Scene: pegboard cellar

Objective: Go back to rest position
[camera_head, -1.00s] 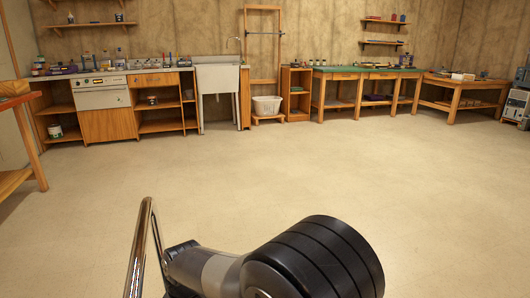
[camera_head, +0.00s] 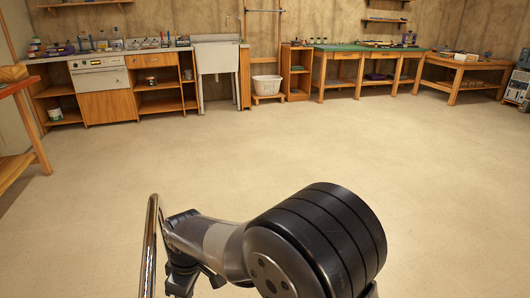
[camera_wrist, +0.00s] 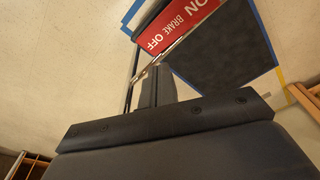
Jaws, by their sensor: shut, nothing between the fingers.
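My gripper (camera_wrist: 155,88) shows in the wrist view as dark finger parts beyond a wide dark body. Its fingers are together with nothing between them. In the head view my bent arm fills the lower middle, with a thick black ringed joint at the right. The gripper cannot be made out clearly there. No object is held.
Open pale floor (camera_head: 300,150) lies ahead. Along the far wall stand wooden cabinets (camera_head: 107,103), a sink (camera_head: 217,62), a white basket (camera_head: 266,85), a green-topped workbench (camera_head: 365,48) and a lower wooden table (camera_head: 465,62). A wooden table (camera_head: 22,120) stands at the left edge.

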